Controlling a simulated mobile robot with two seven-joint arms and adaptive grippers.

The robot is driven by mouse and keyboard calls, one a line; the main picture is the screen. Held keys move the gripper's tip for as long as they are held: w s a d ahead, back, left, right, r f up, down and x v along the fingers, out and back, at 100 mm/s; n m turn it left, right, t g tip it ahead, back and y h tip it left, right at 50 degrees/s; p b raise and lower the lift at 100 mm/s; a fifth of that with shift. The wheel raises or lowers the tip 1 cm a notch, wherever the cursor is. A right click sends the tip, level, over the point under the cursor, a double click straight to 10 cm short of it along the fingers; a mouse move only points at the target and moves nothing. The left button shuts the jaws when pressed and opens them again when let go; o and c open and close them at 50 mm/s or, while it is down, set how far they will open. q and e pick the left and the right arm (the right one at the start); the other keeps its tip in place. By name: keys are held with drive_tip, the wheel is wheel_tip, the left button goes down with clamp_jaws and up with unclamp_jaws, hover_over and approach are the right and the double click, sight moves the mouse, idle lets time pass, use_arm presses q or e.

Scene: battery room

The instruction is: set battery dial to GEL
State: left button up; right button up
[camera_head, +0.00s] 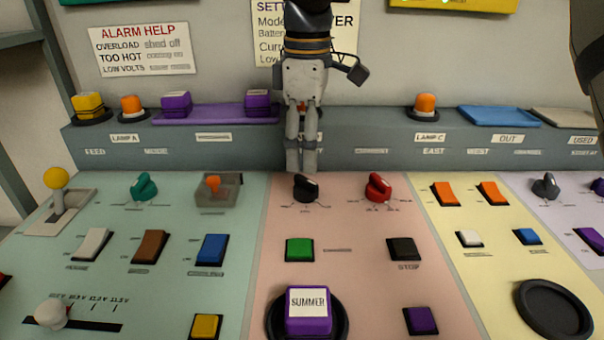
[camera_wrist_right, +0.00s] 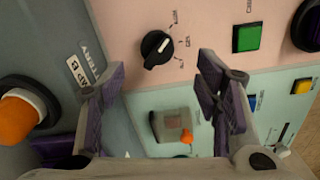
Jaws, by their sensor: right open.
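The black dial (camera_head: 306,188) is at the top of the pink panel, and it also shows in the right wrist view (camera_wrist_right: 157,49). It has a white pointer line and small marks around it; I cannot read the marks. My right gripper (camera_head: 300,160) hangs fingers-down just behind the dial in the head view. In the right wrist view its fingers (camera_wrist_right: 160,70) are spread, with nothing between them, and the dial lies beyond the tips, apart from them. A label (camera_wrist_right: 82,70) on the grey ledge is only partly readable. My left gripper is not in view.
A red dial (camera_head: 378,187) is right of the black one. A green button (camera_head: 299,250) and a purple SUMMER block (camera_head: 308,312) are nearer. A guarded orange switch (camera_head: 216,190) is to the left. Lamps and blocks stand on the ledge (camera_head: 350,135) behind.

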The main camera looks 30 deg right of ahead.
sight(306, 179)
drive_tip(key=f, duration=0.7)
drive_tip(key=shift+w+f, duration=0.15)
drive_tip(key=shift+w, duration=0.05)
drive_tip(key=shift+c, duration=0.6)
drive_tip(key=c, duration=1.1)
